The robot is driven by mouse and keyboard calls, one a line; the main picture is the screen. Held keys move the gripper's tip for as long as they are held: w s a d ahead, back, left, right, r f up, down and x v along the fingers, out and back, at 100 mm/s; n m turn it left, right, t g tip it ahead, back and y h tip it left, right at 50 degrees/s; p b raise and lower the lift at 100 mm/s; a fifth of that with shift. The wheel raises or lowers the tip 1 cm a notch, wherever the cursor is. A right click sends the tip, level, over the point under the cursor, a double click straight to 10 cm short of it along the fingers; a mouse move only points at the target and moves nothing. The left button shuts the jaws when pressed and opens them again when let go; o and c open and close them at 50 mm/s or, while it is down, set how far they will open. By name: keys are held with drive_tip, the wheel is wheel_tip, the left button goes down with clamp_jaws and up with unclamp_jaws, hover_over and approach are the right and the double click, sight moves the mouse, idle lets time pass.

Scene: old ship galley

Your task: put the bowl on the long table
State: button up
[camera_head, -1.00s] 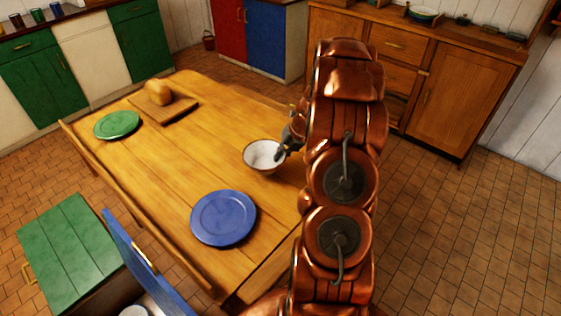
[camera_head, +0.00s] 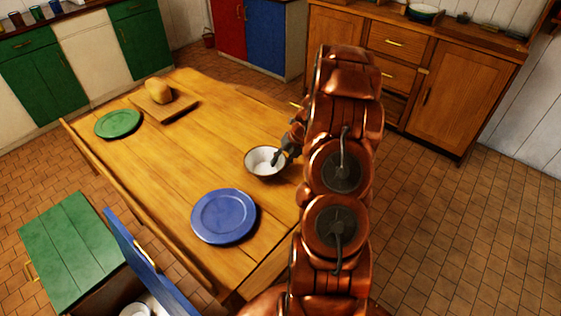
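The bowl (camera_head: 259,165) is white inside with a dark rim. It is upright over the right part of the long wooden table (camera_head: 165,150), beyond the blue plate. My gripper (camera_head: 281,157) is at the bowl's right rim, with its fingers over the edge, and appears shut on it. My copper arm hides part of the table's right side. I cannot tell for certain whether the bowl's base touches the tabletop.
A blue plate (camera_head: 224,216), a green plate (camera_head: 117,123) and a cutting board (camera_head: 172,111) with a loaf (camera_head: 159,91) are on the table. A green-topped cabinet (camera_head: 68,248) with an open blue door (camera_head: 145,262) stands at the lower left. Floor at right is clear.

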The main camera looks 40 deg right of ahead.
drive_tip(key=b+v, duration=0.3)
drive_tip(key=v, duration=0.9)
drive_tip(key=s+a+r+n+g, duration=0.1)
drive_tip(key=s+a+r+n, duration=0.15)
drive_tip(key=a+n, duration=0.45)
drive_tip(key=s+a+r+n+g, duration=0.1)
drive_tip(key=s+a+r+n, duration=0.15)
drive_tip(key=a+n, duration=0.5)
drive_tip(key=s+a+r+n+g, duration=0.1)
drive_tip(key=s+a+r+n, duration=0.15)
drive_tip(key=a+n, duration=0.45)
drive_tip(key=s+a+r+n+g+h, duration=0.1)
drive_tip(key=s+a+n, duration=0.5)
drive_tip(key=s+n, duration=0.4)
drive_tip(key=s+a+r+n+g+h, duration=0.1)
drive_tip(key=s+a+n+h, duration=0.1)
drive_tip(key=s+a+n, duration=0.5)
drive_tip(key=s+n, duration=0.3)
drive_tip(key=n, duration=0.1)
drive_tip(key=shift+a+g, duration=0.15)
drive_tip(key=shift+g, duration=0.15)
drive_tip(key=shift+r+n, duration=0.15)
drive_tip(key=shift+n, duration=0.1)
drive_tip(key=shift+c, duration=0.4)
